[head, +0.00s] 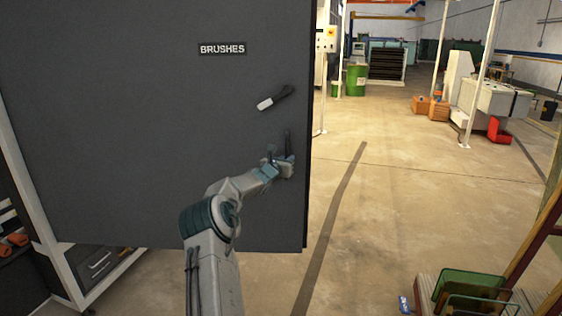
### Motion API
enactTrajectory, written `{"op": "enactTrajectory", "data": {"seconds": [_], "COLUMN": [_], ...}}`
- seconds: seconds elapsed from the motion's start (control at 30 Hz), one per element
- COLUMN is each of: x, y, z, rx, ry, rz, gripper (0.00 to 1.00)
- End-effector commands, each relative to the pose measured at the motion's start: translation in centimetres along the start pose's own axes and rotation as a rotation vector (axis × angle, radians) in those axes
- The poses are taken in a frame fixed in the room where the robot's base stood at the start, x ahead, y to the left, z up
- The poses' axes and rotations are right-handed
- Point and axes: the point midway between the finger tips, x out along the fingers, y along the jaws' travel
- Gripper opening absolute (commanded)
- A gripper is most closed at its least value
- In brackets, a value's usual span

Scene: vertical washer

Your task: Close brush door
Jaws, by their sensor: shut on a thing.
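The brush door (130,130) is a large dark grey panel that fills the left and middle of the head view. A "BRUSHES" label (222,48) is on it. A latch lever (275,97), black with a pale end, sits tilted near its right edge. Below the lever is a small upright black handle (288,140). My gripper (281,161) is at the door's lower right, shut on the black handle; its fingers partly hide the handle's lower end. The door's right and bottom edges are free, with floor visible past them, so it stands open.
A white frame post (30,190) and a drawer unit (97,263) show past the door at left.

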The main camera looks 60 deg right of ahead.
Motion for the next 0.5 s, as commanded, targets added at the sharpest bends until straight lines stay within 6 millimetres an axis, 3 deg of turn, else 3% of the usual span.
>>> {"op": "enactTrajectory", "data": {"seconds": [0.4,0.43,0.47,0.5], "x": [0.19,0.19,0.19,0.2], "y": [-0.09,-0.09,-0.09,-0.11], "z": [-0.19,-0.19,-0.19,-0.17], "rx": [0.001,0.001,0.001,0.001], "ry": [0.004,0.004,0.004,0.003], "rz": [0.0,0.0,0.0,0.0], "gripper": [0.0,0.23,0.31,0.33]}}
